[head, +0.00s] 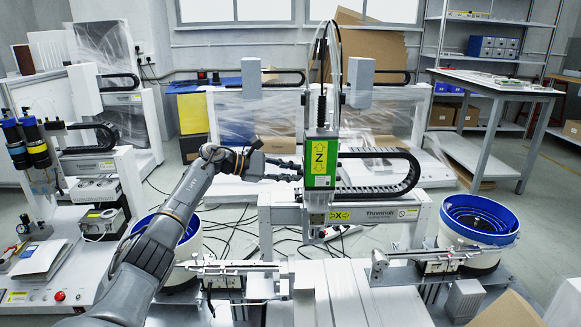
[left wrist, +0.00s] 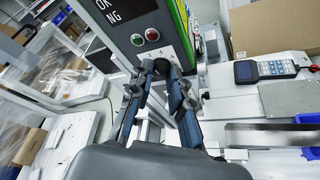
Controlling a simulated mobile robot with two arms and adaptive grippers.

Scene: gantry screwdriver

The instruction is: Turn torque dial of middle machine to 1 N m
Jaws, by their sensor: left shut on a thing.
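The middle machine's gantry (head: 385,215) stands at the centre of the head view, with a green and yellow Z screwdriver head (head: 321,160) on it. My left gripper (head: 299,170) reaches in from the left to the side of this head. In the left wrist view my left gripper (left wrist: 163,68) has its fingertips together at the lower edge of a dark control panel (left wrist: 150,18), shut on the torque dial. My right gripper is not in view.
The panel has an OK/NG display (left wrist: 110,10), a green button (left wrist: 137,39) and a red button (left wrist: 152,35). A keypad pendant (left wrist: 265,69) lies to the right. Blue-lined bowl feeders (head: 478,222) stand beside the gantry. A dark cable chain (head: 395,170) curves right of the head.

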